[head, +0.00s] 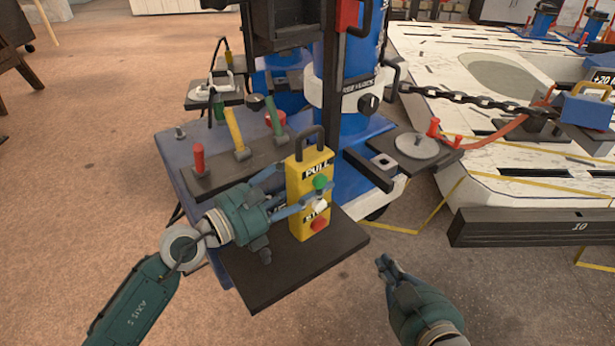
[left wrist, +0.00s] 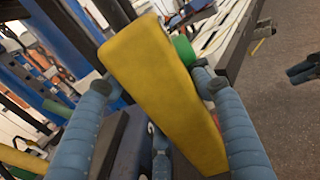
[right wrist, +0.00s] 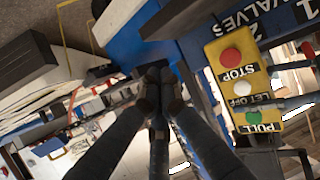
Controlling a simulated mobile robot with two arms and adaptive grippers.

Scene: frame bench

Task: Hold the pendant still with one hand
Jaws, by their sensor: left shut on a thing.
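The yellow pendant (head: 305,232) stands upright at the front of the bench, over a black plate (head: 265,275). It has a dark loop on top, a green button, a white button and a red button. My left gripper (head: 302,194) is shut on its sides at mid-height, with one finger across the front near the green and white buttons. The pendant (left wrist: 160,85) fills the middle of the left wrist view between the fingers. In the right wrist view the pendant (right wrist: 213,75) shows its STOP, LET OFF and PULL labels. My right gripper (head: 383,263) is shut, empty and apart from it.
Red, yellow and green levers (head: 235,130) stand on a block behind and left of the pendant. A blue column (head: 345,150) rises behind it. A chain (head: 470,98) runs right to a clamp on the white panel (head: 430,65). A dark beam (head: 520,228) lies at right.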

